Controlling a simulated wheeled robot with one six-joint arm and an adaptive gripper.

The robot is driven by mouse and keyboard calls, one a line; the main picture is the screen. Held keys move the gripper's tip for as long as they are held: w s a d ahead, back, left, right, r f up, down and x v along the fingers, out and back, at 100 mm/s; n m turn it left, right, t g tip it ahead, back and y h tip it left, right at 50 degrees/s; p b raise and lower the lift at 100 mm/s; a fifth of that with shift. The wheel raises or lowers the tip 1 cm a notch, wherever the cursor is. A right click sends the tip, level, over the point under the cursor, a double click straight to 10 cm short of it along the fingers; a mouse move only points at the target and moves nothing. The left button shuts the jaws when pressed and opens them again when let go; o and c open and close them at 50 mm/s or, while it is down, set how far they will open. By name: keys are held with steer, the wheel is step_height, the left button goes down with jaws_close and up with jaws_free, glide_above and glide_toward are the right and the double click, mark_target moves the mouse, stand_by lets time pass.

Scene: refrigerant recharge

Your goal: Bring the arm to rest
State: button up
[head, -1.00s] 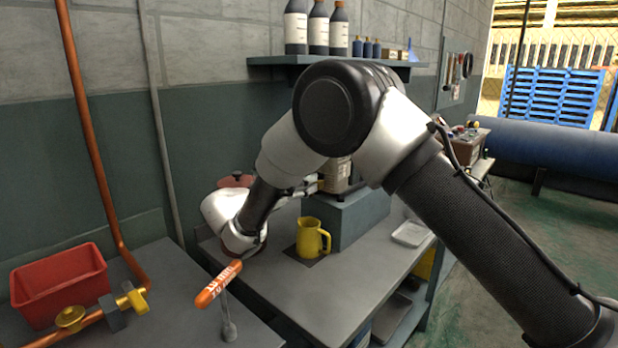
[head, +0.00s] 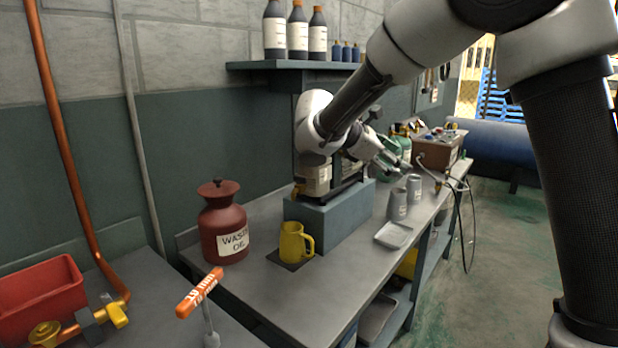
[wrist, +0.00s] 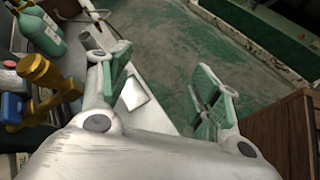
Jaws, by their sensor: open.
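My gripper (head: 392,160) is above the far part of the bench in the head view, beyond the blue-grey block. In the wrist view my gripper (wrist: 165,95) shows its two green-padded fingers spread apart with nothing between them. Past the fingers lie the bench edge and the green-stained floor. My arm reaches from the upper right of the head view down and over the bench.
A red waste oil can (head: 222,225), a yellow jug (head: 293,243), a white tray (head: 393,235) and grey cups (head: 398,203) stand on the bench (head: 330,290). An orange-handled tool (head: 200,292) stands at front. A shelf (head: 300,66) holds bottles above.

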steer(key=s+d+r+m+g+y, duration=0.25)
steer(key=s+d+m, duration=0.25)
steer(key=s+d, duration=0.5)
steer(key=s+d+f+m+y, duration=0.1)
steer(key=s+d+m+y, duration=0.1)
steer(key=s+m, duration=0.2)
steer(key=s+d+f+m+t+y, duration=0.1)
steer(key=s+d+f+m+y, duration=0.1)
steer(key=s, duration=0.8)
steer(key=s+d+f+m+t+y, duration=0.1)
steer(key=s+d+f+m+y, duration=0.1)
steer(key=s+m+y, duration=0.2)
steer(key=s+m, duration=0.2)
steer(key=s, duration=0.1)
steer(key=shift+d+f+m, duration=0.2)
steer(key=shift+d+m, duration=0.1)
steer(key=shift+m, duration=0.1)
